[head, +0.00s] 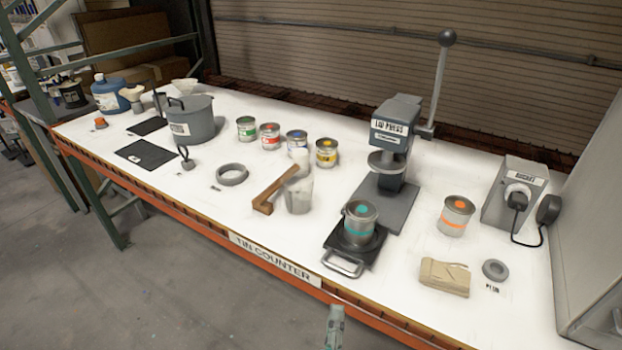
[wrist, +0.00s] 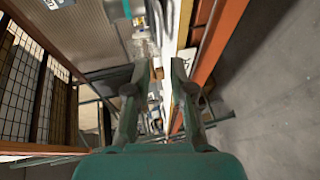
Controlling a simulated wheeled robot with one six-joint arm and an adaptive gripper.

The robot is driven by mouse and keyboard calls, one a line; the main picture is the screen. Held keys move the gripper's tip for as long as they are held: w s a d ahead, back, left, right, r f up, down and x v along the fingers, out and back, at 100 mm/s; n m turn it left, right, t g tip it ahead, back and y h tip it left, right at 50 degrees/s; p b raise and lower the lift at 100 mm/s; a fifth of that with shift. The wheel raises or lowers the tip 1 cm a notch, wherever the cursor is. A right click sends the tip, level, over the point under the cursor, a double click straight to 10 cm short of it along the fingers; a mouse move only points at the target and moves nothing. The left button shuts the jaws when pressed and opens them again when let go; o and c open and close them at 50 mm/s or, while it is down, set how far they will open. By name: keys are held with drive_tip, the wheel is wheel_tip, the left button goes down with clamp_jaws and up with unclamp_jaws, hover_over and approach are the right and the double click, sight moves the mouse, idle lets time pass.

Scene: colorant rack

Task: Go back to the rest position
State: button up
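My gripper (wrist: 159,72) shows in the wrist view with its two fingers apart and nothing between them. In the head view only a small teal part of my arm or gripper (head: 335,326) shows at the bottom edge, in front of the counter. The white-topped tin counter (head: 290,262) runs across the head view. My gripper is clear of the things on it.
A lid press (head: 393,150) stands at the back, with a teal-banded tin (head: 360,222) on a handled black tray (head: 343,264) before it. An orange-banded tin (head: 456,215), a grey pot (head: 190,120) and several tins stand on the counter. The floor in front (head: 180,290) is clear.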

drive_tip(key=s+d+f+m+g+y, duration=0.1)
drive_tip(key=s+d+f+m+y, duration=0.35)
drive_tip(key=s+f, duration=0.75)
drive_tip(key=s+d+r+m, duration=0.1)
drive_tip(key=s+d+m, duration=0.2)
drive_tip(key=s+m, duration=0.2)
drive_tip(key=s+d+r+m, duration=0.2)
drive_tip(key=s+m, duration=0.3)
drive_tip(key=s, duration=0.7)
drive_tip(key=shift+d+t+h, duration=0.3)
drive_tip(key=shift+d+h, duration=0.15)
drive_tip(key=shift+d, duration=0.4)
